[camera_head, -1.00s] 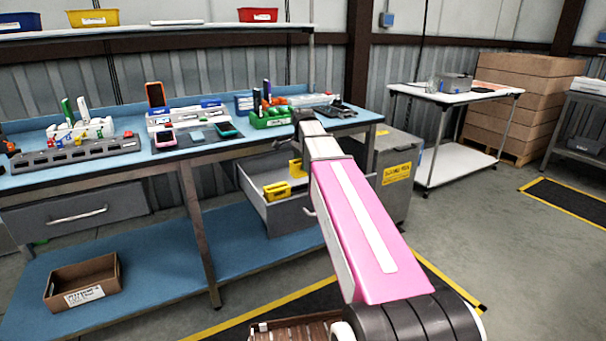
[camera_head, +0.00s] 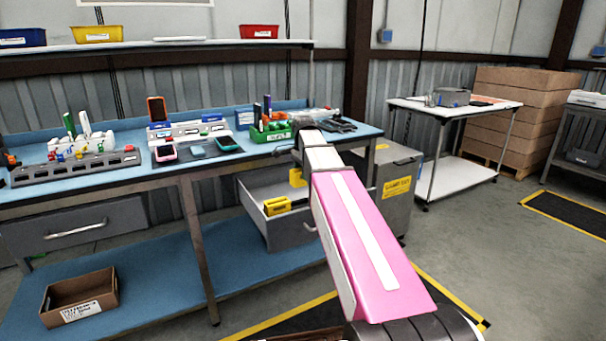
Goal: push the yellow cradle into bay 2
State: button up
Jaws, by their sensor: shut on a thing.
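A yellow block-like piece (camera_head: 277,206) lies in the open grey drawer (camera_head: 272,233) under the bench. A second yellow piece (camera_head: 297,178) stands upright farther back, directly below my wrist. I cannot tell from its small size which of the two is the cradle. My gripper (camera_head: 298,160) hangs down at the far end of my pink and white arm, over the drawer, mostly hidden and small. It appears shut on the upright yellow piece. No bay number is legible, so I cannot pick out bay 2.
The blue bench (camera_head: 210,160) carries a grey slotted strip (camera_head: 75,170), a white rack (camera_head: 188,133), phones and a green holder (camera_head: 271,133). A grey cabinet (camera_head: 395,185) stands right of the drawer. A cardboard box (camera_head: 80,298) sits on the lower shelf.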

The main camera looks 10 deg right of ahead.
jog(key=shift+r, duration=0.55)
dwell(0.4)
jog(key=shift+r, duration=1.4)
